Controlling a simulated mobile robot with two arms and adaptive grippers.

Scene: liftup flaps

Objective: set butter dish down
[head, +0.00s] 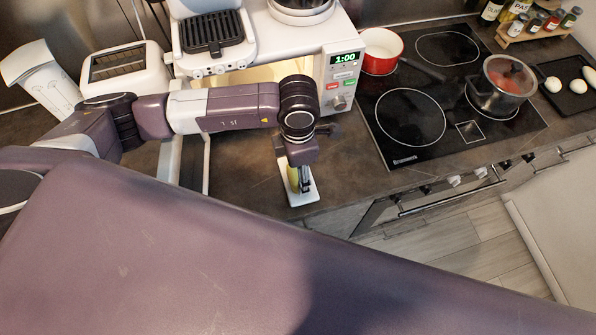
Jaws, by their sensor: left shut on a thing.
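The butter dish (310,196) is a small white plate with a yellow block of butter (293,177) on it. It is near the front edge of the counter, left of the cooktop. My left gripper (304,185) points down over it and is shut on the dish or its butter; the fingers hide part of the yellow block. I cannot tell whether the plate touches the counter or hangs just above it. My right gripper is out of view.
A white microwave (341,75) stands behind, its lit interior partly hidden by my arm. The black cooktop (440,150) is to the right, with a red pot (381,62) and a lidded pot (500,88). A toaster (125,72) stands left. Counter (352,160) beside the dish is clear.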

